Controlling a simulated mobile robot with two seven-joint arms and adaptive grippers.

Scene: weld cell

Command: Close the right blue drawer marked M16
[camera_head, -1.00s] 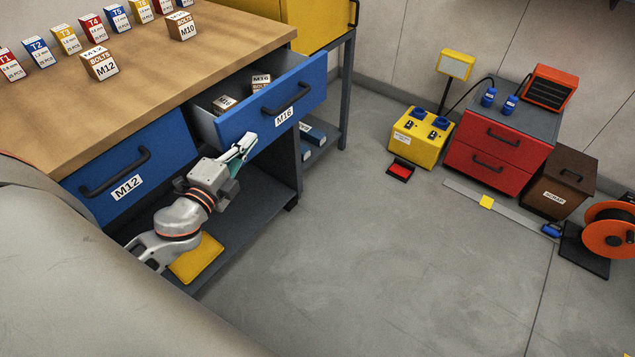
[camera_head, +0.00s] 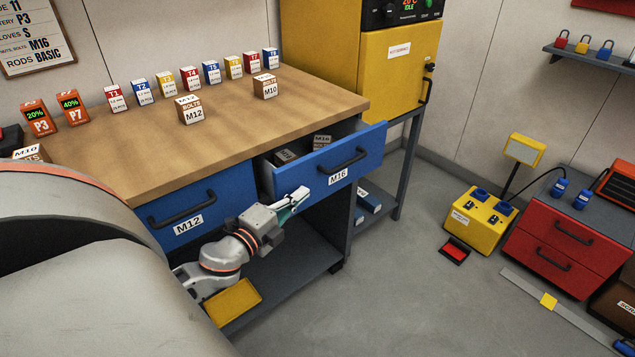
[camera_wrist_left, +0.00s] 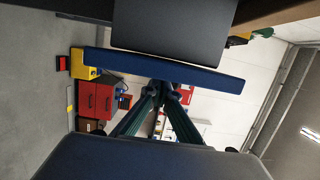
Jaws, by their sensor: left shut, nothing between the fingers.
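The blue M16 drawer (camera_head: 365,152) is pulled out of the bench on the right, with a dark bar handle (camera_head: 342,160) and a white M16 label. Small boxes (camera_head: 322,141) lie inside it. My left gripper (camera_head: 303,194) is shut and empty at the lower left part of the drawer front. In the left wrist view, its fingers (camera_wrist_left: 161,92) point toward the blue drawer front (camera_wrist_left: 215,78), and a dark panel fills the top. I cannot tell whether the fingertips touch the drawer. My right gripper is out of view.
The blue M12 drawer (camera_head: 222,197) beside it is closed. The wooden bench top (camera_head: 230,115) carries several small boxes. A lower shelf (camera_head: 290,270) holds a yellow item (camera_head: 233,302). A yellow cabinet (camera_head: 395,70) stands right of the bench.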

